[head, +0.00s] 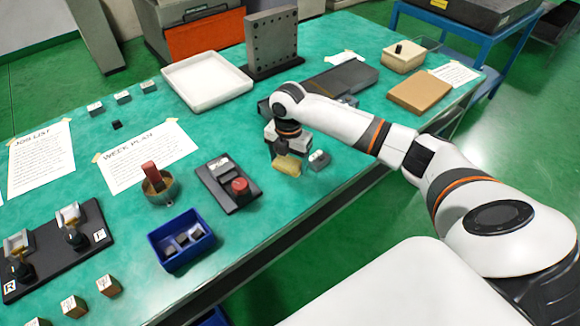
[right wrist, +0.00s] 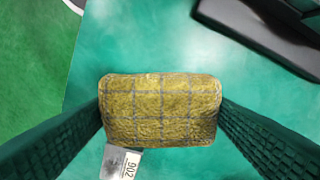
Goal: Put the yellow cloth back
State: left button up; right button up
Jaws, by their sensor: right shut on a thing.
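The yellow cloth (right wrist: 160,110) is a small folded bundle with a dark grid pattern. It sits between the two fingers of my right gripper (right wrist: 162,118) in the right wrist view, with a finger against each end. In the head view the yellow cloth (head: 287,165) shows under my right gripper (head: 284,156), close over the green table top (head: 345,205). I cannot tell whether it touches the table. My left gripper is not in view.
A grey block (head: 319,160) marked 902 stands right beside the cloth. A black control box with a red button (head: 240,186) lies to the left, near a blue bin (head: 165,257) and a round tin (head: 160,195). A white tray (head: 205,85) and an upright grey plate (head: 272,40) stand behind.

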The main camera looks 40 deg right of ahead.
aim_at(289, 162)
notch_tip(289, 162, down, 4)
jog(key=shift+s+r, duration=0.1)
jog(key=shift+s, duration=0.05)
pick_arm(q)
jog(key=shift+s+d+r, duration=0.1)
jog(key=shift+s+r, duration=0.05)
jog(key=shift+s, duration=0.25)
pick_arm(e)
jog(key=shift+f, duration=0.25)
jog(key=shift+f, duration=0.2)
jog(key=o, duration=1)
jog(key=shift+c, duration=0.2)
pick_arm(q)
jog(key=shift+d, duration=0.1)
pick_arm(e)
jog(key=shift+r, duration=0.1)
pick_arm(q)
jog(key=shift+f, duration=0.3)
pick_arm(e)
notch_tip(289, 162, up, 12)
jog(key=shift+r, duration=0.15)
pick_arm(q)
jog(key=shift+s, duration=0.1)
